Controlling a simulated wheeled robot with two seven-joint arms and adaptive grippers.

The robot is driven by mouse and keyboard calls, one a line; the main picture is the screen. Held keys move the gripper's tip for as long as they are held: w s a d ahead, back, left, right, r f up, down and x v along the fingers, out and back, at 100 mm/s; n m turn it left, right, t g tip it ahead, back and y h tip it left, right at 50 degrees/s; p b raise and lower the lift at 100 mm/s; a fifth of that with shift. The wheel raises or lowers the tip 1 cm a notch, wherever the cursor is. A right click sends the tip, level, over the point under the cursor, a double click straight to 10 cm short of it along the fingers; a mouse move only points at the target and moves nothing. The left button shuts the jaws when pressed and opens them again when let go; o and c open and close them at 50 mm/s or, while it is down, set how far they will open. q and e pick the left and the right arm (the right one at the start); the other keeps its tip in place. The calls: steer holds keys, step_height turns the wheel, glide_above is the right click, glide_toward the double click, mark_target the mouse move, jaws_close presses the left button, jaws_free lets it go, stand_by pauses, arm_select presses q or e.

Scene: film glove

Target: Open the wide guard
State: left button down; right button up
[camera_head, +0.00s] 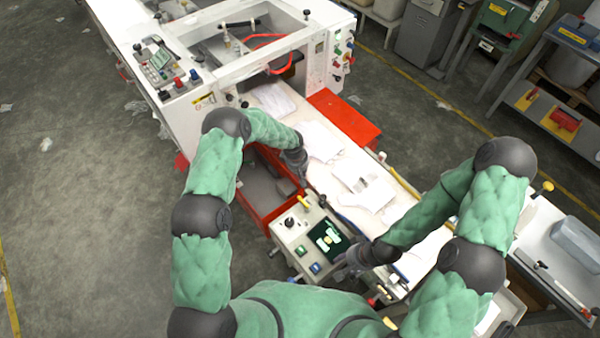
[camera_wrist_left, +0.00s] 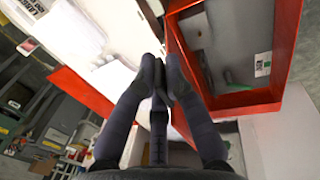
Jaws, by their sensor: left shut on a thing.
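A guard with a red frame and a grey see-through pane (camera_head: 262,181) stands on the near-left side of the white machine's belt. In the left wrist view its red frame (camera_wrist_left: 288,55) fills the upper right. My left gripper (camera_head: 302,178) is at the guard's belt-side edge. In the left wrist view its fingers (camera_wrist_left: 161,72) are shut at the red edge, and the gripped part is mostly hidden between them. My right gripper (camera_head: 345,270) is low beside the control panel; its fingers are too small and dark to read.
A control panel with a green screen (camera_head: 327,238) stands close to both arms. White sheets (camera_head: 365,190) lie on the belt. A side table (camera_head: 560,245) is at the right. The floor at left is mostly open.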

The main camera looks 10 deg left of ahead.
arm_select(q)
steer(key=shift+w, duration=0.1)
steer(key=c, duration=1.3)
jaws_free()
step_height(320, 180, up, 12)
steer(key=s+a, duration=0.1)
steer(key=shift+s+a+f, duration=0.15)
steer(key=shift+s, duration=0.15)
